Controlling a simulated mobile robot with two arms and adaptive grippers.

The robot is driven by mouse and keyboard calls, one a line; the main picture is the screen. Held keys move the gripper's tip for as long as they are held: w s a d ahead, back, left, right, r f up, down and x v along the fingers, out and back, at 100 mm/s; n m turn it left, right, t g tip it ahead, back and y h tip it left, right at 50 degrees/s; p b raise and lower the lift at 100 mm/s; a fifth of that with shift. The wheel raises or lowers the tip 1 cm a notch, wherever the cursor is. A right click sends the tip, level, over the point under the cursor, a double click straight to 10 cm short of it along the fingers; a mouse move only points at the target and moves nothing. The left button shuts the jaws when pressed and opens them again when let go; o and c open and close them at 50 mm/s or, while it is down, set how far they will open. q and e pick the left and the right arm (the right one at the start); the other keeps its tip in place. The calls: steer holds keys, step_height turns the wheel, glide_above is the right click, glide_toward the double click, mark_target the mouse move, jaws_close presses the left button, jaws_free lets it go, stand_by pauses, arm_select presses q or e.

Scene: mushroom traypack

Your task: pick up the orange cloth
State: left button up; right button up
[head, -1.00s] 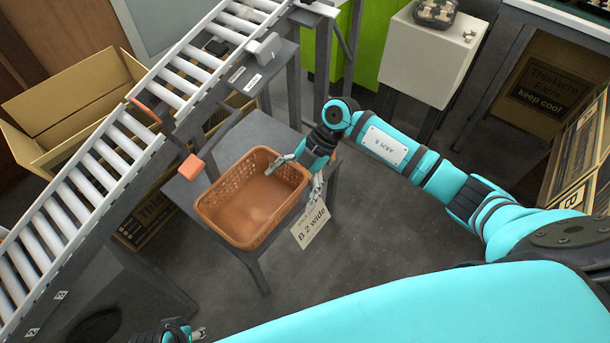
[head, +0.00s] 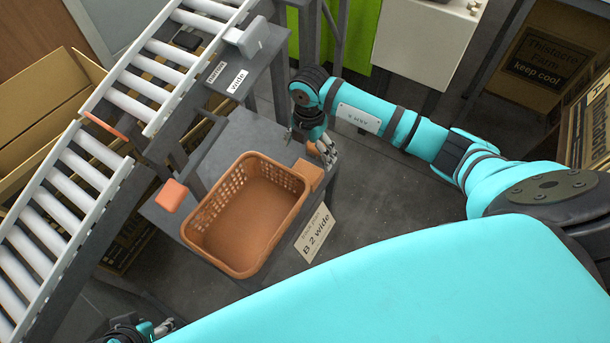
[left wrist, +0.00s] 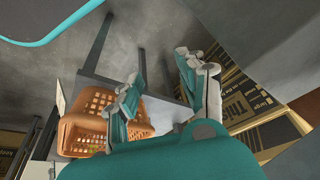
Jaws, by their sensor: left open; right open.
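An orange, folded-looking piece (head: 309,177), which I take to be the orange cloth, lies on the dark stand (head: 238,124) against the right corner of the orange basket (head: 243,262). My right gripper (head: 312,146) is open just above and behind that piece, its fingers spread and pointing down; I cannot tell if they touch it. The basket looks empty. My left gripper (head: 166,327) is open and empty at the bottom left of the head view.
A roller conveyor (head: 62,195) runs along the left. A small orange block (head: 171,195) stands left of the basket. A "B 2 wide" card (head: 314,235) hangs at the stand's front. A white cabinet (head: 425,42) stands at the back. Cardboard boxes (head: 545,60) are at the right.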

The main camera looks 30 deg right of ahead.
mark_target(305, 172)
step_height(305, 172, down, 4)
steer(key=shift+r+b, duration=0.1)
steer(key=shift+b, duration=0.25)
steer(key=shift+s+a+f+b, duration=0.1)
steer(key=shift+a+f+b, duration=0.1)
steer(key=shift+f, duration=0.35)
steer(key=shift+s+a+f+b, duration=0.1)
steer(key=shift+a+f+b, duration=0.1)
steer(key=shift+f, duration=0.3)
step_height(305, 172, down, 2)
steer(key=shift+a+f+b, duration=0.1)
steer(key=shift+f+b, duration=0.15)
steer(key=shift+b, duration=0.15)
steer(key=shift+f, duration=0.2)
steer(key=c, duration=1)
arm_select(q)
steer(key=w+t, duration=0.1)
steer(key=w+d+t, duration=0.1)
steer(key=w, duration=0.1)
steer(key=w+t, duration=0.1)
steer(key=w, duration=0.1)
steer(key=shift+w+d+f+h, duration=0.2)
steer(key=shift+w+d+h, duration=0.05)
steer(key=shift+d+h, duration=0.15)
arm_select(e)
steer(key=shift+o, duration=0.2)
steer(key=shift+r, duration=0.15)
